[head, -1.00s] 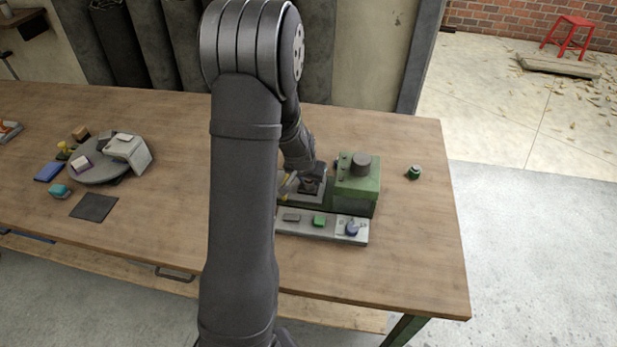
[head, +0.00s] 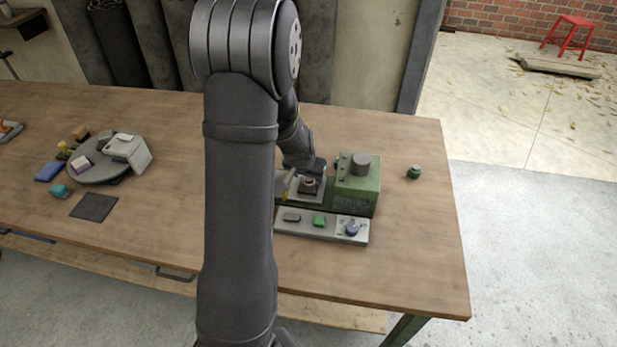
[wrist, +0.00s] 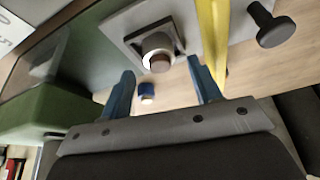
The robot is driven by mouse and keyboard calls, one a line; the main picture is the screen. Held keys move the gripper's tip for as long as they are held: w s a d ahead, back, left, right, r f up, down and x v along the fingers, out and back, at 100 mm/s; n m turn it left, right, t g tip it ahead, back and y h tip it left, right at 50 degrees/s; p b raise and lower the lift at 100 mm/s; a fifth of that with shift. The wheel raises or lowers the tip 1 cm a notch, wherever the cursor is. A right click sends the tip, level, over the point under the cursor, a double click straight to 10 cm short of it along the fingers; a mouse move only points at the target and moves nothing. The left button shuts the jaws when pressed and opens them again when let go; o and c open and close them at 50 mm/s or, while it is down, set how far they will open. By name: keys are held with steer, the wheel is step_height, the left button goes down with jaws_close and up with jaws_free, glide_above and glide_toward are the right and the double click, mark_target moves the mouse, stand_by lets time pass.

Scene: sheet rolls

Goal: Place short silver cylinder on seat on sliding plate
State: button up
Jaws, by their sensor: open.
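A short silver cylinder with a brownish end (wrist: 158,52) stands in or on the square seat (wrist: 134,38) of the grey sliding plate in the wrist view. In the head view it shows as a small dark round piece (head: 310,184) on the plate (head: 308,198), left of the green machine. My gripper (wrist: 161,68) is open, with its blue fingers apart and nothing between them. The fingertips are just short of the cylinder in the picture, one to each side. How deep the cylinder sits cannot be told. In the head view the fingers are mostly hidden by my arm.
The green machine (head: 357,190) carries a dark cylinder (head: 361,165). A yellow bar (wrist: 213,40) and black knob (wrist: 272,25) are close to the plate. A button panel (head: 336,229) lies in front. A small green object (head: 414,172) stands right, with free table around it.

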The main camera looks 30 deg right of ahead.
steer(key=v, duration=1)
steer(key=shift+r, duration=0.1)
steer(key=x, duration=1.2)
steer(key=shift+r, duration=0.1)
stand_by(0.4)
